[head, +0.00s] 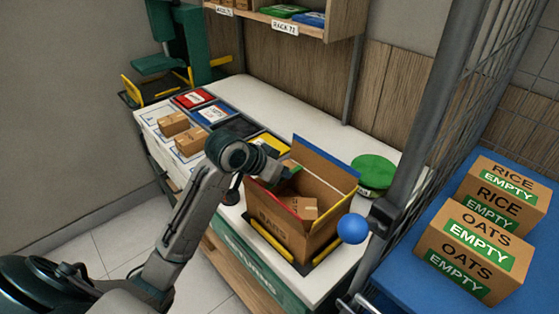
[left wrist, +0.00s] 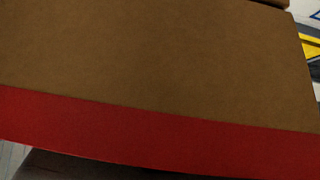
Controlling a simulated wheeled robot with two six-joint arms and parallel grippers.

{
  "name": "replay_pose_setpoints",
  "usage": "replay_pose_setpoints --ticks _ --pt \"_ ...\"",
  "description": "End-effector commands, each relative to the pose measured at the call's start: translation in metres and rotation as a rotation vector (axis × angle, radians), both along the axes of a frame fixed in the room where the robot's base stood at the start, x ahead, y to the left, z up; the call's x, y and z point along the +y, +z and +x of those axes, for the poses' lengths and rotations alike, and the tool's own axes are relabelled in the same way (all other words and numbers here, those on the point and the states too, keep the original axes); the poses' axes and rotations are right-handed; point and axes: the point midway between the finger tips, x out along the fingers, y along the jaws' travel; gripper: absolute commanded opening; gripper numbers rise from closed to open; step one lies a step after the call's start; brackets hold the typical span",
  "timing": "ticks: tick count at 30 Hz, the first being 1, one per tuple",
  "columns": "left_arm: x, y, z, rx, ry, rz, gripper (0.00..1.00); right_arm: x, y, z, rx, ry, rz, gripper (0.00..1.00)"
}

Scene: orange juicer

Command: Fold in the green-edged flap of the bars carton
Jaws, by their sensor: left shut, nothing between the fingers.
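The bars carton (head: 283,230) stands open on the white bench, with small brown boxes (head: 304,207) inside. Its blue-edged flap (head: 325,163) stands up at the back, and a yellow edge (head: 338,214) shows at the right. A red-edged flap (left wrist: 160,85) fills the left wrist view, very close to the camera. A small green strip (head: 293,168) shows beside my left wrist; I cannot tell clearly whether it is the green-edged flap. My left gripper (head: 284,178) is shut and empty at the carton's left side, its fingertips mostly hidden. My right gripper is out of view.
A green round lid-like thing (head: 373,172) lies right of the carton. Coloured trays (head: 212,113) and small boxes (head: 190,140) lie to the left.

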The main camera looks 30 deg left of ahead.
Motion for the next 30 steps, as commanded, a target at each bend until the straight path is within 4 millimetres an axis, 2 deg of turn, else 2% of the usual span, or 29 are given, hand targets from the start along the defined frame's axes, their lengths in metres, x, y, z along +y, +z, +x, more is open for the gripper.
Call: replay_pose_setpoints --ticks 6,14,30 --pt "0.001 -0.001 0.0 0.0 0.002 0.007 0.0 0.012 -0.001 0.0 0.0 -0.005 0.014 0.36" --pt "0.001 0.0 0.0 0.0 0.003 0.006 0.0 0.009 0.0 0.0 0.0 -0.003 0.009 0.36" --pt "0.015 0.009 0.006 0.0 0.003 0.007 0.0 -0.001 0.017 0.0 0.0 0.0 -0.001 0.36"
